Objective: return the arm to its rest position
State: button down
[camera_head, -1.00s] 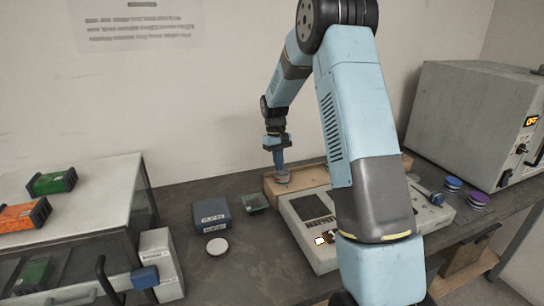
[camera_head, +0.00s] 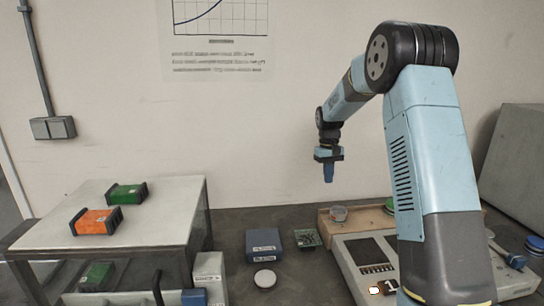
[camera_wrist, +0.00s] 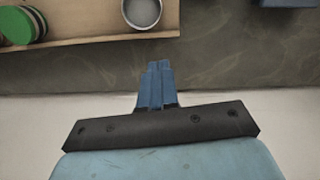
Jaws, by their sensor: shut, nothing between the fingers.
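My gripper (camera_head: 328,172) hangs pointing down above the back of the workbench, in front of the wall. Its blue fingers are together with nothing between them, and they also show in the wrist view (camera_wrist: 156,84). My arm is light blue and dark grey and stands bent in the right half of the head view. The fingers are clear of the wooden rack below. A grey round jar (camera_head: 338,214) sits on that rack, and it also shows in the wrist view (camera_wrist: 141,12).
The wooden rack (camera_head: 365,219) also holds a green round piece (camera_wrist: 20,24). A grey panel device (camera_head: 346,262), a blue box (camera_head: 264,243), a green circuit board (camera_head: 307,239) and a white disc (camera_head: 264,278) are on the bench. Orange (camera_head: 97,220) and green (camera_head: 126,194) modules lie on the left table.

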jog(key=s+r+m+t, duration=0.1)
jog(key=s+r+t, duration=0.2)
jog(key=s+r, duration=1.5)
jog(key=s+f+m+t, duration=0.1)
jog(key=s+f+t, duration=0.1)
jog(key=s, duration=2.3)
jog(key=shift+s+t, duration=0.25)
jog(key=shift+t, duration=0.65)
